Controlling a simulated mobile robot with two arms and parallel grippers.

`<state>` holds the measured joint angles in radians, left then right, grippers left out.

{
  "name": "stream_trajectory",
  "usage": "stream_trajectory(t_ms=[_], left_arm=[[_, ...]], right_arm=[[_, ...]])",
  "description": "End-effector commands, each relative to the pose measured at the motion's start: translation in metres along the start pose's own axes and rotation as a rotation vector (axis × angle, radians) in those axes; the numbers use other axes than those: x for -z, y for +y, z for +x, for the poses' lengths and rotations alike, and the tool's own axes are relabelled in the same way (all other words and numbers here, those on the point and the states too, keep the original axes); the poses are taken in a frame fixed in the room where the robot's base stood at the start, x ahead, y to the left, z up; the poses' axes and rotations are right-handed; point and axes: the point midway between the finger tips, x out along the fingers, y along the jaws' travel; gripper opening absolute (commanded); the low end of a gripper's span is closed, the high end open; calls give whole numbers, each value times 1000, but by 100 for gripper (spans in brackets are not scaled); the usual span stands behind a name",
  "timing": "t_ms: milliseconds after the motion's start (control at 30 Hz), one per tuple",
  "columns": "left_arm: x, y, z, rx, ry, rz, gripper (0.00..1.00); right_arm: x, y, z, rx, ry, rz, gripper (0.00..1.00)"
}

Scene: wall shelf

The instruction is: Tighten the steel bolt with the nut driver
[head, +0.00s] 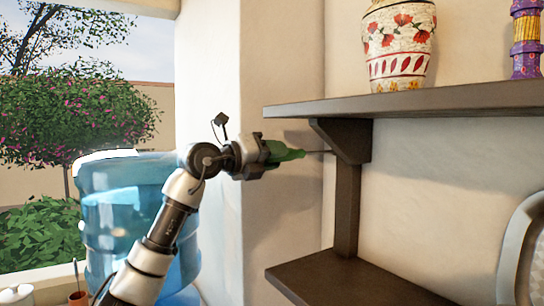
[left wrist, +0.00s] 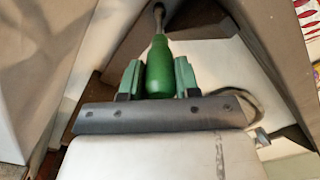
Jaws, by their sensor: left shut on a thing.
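My left gripper (head: 268,157) is shut on the green handle of the nut driver (head: 290,154) in the head view. The driver points right, and its thin shaft reaches toward the dark bracket (head: 346,136) under the upper shelf. In the left wrist view, the green nut driver (left wrist: 159,66) stands between the two jaws of my left gripper (left wrist: 158,80). Its metal shaft runs up to a socket end near the top edge. I cannot make out the steel bolt, and I cannot tell whether the socket is on it. My right gripper is not in view.
The upper shelf (head: 440,100) holds a flowered vase (head: 398,50) and a purple and yellow candlestick (head: 526,40). A lower shelf (head: 335,280) juts out below. A large blue water bottle (head: 125,215) stands behind my left arm. A round grey object (head: 522,250) is at the right edge.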

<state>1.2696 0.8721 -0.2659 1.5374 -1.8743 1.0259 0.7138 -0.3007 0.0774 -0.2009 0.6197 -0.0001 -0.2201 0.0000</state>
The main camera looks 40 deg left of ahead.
Motion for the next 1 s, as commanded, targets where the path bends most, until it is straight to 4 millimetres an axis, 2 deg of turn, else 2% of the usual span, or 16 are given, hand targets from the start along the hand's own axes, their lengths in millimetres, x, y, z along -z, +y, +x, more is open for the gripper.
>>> stream_trajectory(t_ms=[1000], left_arm=[[0, -1, 14, 1, -2, 1, 0]], right_arm=[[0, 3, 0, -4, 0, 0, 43]])
